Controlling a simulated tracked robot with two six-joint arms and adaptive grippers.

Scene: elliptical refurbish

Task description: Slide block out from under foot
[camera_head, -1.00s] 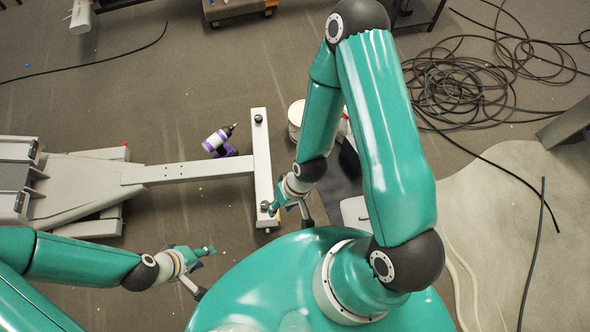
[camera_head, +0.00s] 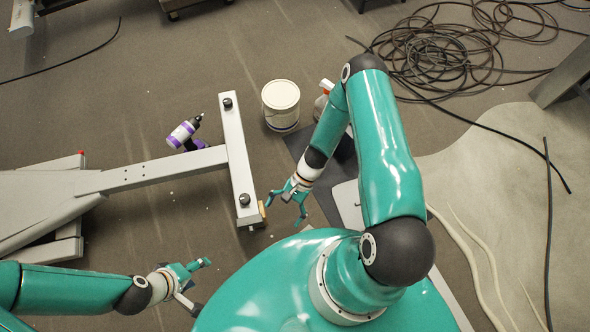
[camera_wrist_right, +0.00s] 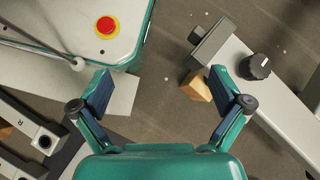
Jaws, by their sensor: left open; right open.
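The elliptical's pale crossbar (camera_head: 236,150) lies across the floor, with a black knob (camera_head: 244,199) near its near end. A small wooden block (camera_head: 262,211) shows at the right edge of that end. In the right wrist view the block (camera_wrist_right: 197,87) shows beside the grey foot (camera_wrist_right: 212,42), partly behind a fingertip; how much lies under the foot is hidden. My right gripper (camera_head: 285,210) is open and empty, just right of the block. In the wrist view, the block is near its right-hand finger (camera_wrist_right: 160,82); contact is unclear. My left gripper (camera_head: 200,285) is open and empty, below-left of the crossbar.
A purple-and-white drill (camera_head: 185,133) lies left of the crossbar. Coiled black cable (camera_head: 430,55) lies at upper right. Bare floor is between the crossbar and my left gripper.

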